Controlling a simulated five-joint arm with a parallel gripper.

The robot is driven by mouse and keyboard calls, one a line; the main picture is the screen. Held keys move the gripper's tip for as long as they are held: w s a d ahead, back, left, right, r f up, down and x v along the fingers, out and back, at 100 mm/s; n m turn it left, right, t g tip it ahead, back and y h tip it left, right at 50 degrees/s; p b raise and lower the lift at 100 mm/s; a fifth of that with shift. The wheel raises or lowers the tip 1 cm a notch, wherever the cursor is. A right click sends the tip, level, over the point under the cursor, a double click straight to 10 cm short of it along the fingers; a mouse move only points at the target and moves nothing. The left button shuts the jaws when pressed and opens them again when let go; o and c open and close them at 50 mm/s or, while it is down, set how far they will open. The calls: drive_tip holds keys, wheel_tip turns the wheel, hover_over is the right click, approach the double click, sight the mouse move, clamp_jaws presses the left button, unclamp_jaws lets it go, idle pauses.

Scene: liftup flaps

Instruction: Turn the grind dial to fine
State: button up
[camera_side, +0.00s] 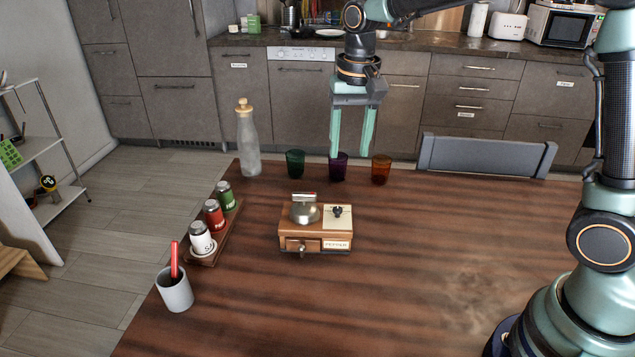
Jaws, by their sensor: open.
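A wooden grinder box (315,232) stands on the table. On its top are a rounded metal part (305,211) at the left and a pale plate (346,219) with a small dark knob (338,211) at the right, which looks like the grind dial. Its setting is too small to read. A drawer with a small knob and a pale label are on the front. My gripper (352,154) is open and empty, pointing down. In the picture it is above and slightly right of the grinder, apart from it, and its fingertips overlap the purple glass.
Green (295,163), purple (338,168) and orange (381,169) glasses stand behind the grinder. A bottle (247,140), a rack of shakers (213,216) and a grey cup (175,290) are at the left. A grey chair back (486,156) is behind. The table's right front is clear.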

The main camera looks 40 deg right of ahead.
sight(338, 208)
drive_tip(key=shift+m+g, duration=0.3)
drive_tip(key=shift+m, duration=0.1)
drive_tip(key=f, duration=0.4)
drive_tip(key=w+f, duration=0.1)
drive_tip(key=f, duration=0.9)
drive_tip(key=shift+w+a, duration=0.35)
clamp_jaws()
